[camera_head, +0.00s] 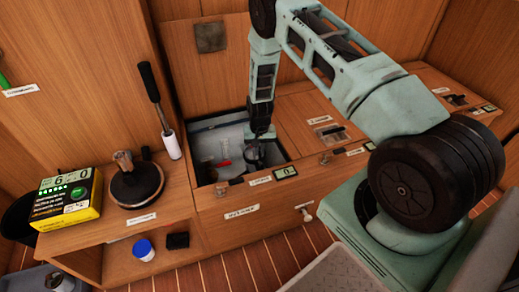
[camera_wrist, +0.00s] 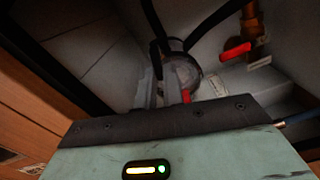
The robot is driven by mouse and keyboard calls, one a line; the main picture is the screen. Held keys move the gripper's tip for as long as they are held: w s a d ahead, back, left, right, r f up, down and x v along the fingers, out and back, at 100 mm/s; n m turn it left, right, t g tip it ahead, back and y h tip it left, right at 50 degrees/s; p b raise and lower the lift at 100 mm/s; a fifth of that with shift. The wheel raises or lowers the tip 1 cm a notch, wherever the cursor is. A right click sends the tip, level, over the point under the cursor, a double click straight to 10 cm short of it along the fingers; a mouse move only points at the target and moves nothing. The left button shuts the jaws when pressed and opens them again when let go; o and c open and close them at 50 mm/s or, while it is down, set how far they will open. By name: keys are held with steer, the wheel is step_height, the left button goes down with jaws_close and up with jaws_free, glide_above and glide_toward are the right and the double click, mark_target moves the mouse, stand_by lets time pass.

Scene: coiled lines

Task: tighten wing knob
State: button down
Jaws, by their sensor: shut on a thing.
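My gripper (camera_head: 254,150) reaches down into an open compartment (camera_head: 190,150) in the wooden bench. In the wrist view its narrow grey fingers (camera_wrist: 165,84) are close together, at a round grey fitting (camera_wrist: 187,68) with a clear-looking top. The fingers are shut on a small part there, which I take to be the wing knob; it is mostly hidden between and behind them, so its angle cannot be told. Dark hoses run to the fitting.
A red handle (camera_wrist: 235,53) and a brass fitting (camera_wrist: 252,22) are close to the right in the wrist view. The compartment's walls surround my gripper. A black winch-like drum (camera_head: 136,186), a yellow-black box (camera_head: 68,198) and a black-handled tool (camera_head: 150,82) are at left.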

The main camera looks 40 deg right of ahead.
steer(key=c, duration=1.5)
jaws_free()
step_height(320, 180, up, 17)
steer(key=p, duration=0.4)
steer(key=shift+r, duration=0.2)
